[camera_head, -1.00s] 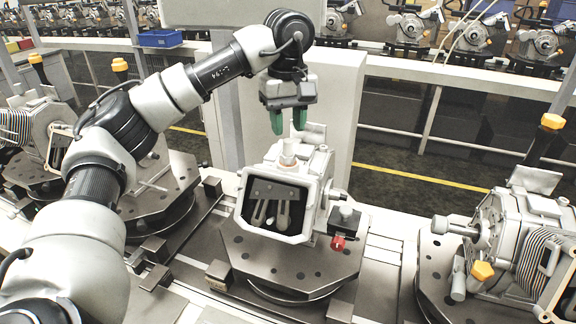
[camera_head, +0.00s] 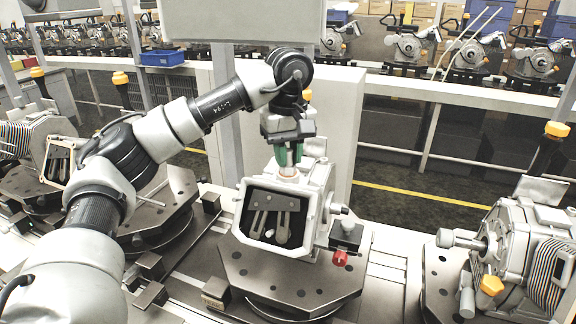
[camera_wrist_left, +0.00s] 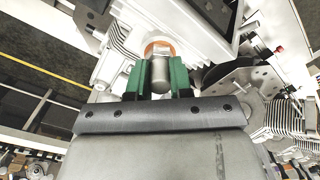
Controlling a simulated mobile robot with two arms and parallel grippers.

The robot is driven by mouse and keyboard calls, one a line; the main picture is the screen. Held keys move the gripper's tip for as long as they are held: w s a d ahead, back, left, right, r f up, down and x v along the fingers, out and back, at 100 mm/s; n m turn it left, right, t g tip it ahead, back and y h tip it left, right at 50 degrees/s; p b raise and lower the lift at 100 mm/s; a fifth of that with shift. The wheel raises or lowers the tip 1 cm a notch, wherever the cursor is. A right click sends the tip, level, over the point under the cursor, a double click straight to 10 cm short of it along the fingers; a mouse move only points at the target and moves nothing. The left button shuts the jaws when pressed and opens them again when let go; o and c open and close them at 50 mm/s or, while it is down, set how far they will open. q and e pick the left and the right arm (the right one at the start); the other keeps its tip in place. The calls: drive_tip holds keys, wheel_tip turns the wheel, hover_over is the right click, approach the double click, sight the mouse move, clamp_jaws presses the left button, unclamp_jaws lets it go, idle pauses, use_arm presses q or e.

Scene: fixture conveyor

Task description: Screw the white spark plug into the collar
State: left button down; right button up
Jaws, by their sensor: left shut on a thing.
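The white spark plug (camera_wrist_left: 160,76) stands upright at the collar on top of the grey machine housing (camera_head: 314,200). In the head view only a little of the plug (camera_head: 288,171) shows below my fingers. The collar (camera_wrist_left: 160,46) shows as an orange-brown ring at the plug's far end in the wrist view. My left gripper (camera_head: 290,157), with green fingers, points down from above and is shut on the plug, one finger on each side. How deep the plug sits in the collar cannot be told. My right gripper is not in view.
The housing sits on a dark fixture plate (camera_head: 290,277) with a red knob (camera_head: 340,258) at its right. Similar housings stand on fixtures at left (camera_head: 62,150) and right (camera_head: 520,245). A grey panel (camera_head: 345,120) stands behind the gripper.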

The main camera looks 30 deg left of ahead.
sight(288, 150)
use_arm(q)
drive_tip(key=shift+m+p, duration=0.4)
drive_tip(key=shift+m, duration=0.7)
drive_tip(key=m, duration=0.2)
drive_tip(key=shift+m+p, duration=0.3)
drive_tip(key=shift+m, duration=0.1)
drive_tip(key=m, duration=0.5)
drive_tip(key=shift+f+p, duration=0.1)
drive_tip(key=shift+p, duration=0.3)
drive_tip(key=c, duration=0.9)
unclamp_jaws()
drive_tip(key=shift+c, duration=0.2)
wheel_tip(288, 150, up, 3)
drive_tip(key=shift+f+b, duration=0.1)
drive_tip(key=shift+b, duration=0.4)
wheel_tip(288, 150, up, 8)
drive_tip(key=shift+p, duration=0.95)
